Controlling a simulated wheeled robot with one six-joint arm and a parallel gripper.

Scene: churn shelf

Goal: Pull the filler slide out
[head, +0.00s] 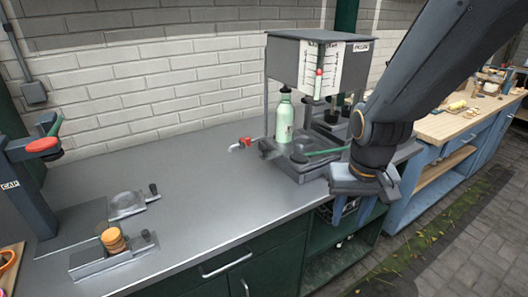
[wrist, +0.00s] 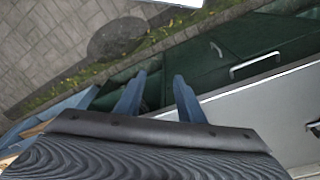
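The filler (head: 305,62) is a grey box on posts with a scale on its front, standing on the grey counter. A pale green bottle (head: 284,118) with a black cap stands under it. At its base is a dark slide-like block (head: 299,158) with a green bar (head: 325,152) across it; I cannot tell for certain which part is the slide.
The counter (head: 190,195) is clear in the middle. A small red-handled valve (head: 244,141) lies left of the filler. A press (head: 35,170) and an orange stack (head: 113,240) in a holder are at the left. Green cabinets (head: 262,265) are below; a wooden bench (head: 450,118) stands right.

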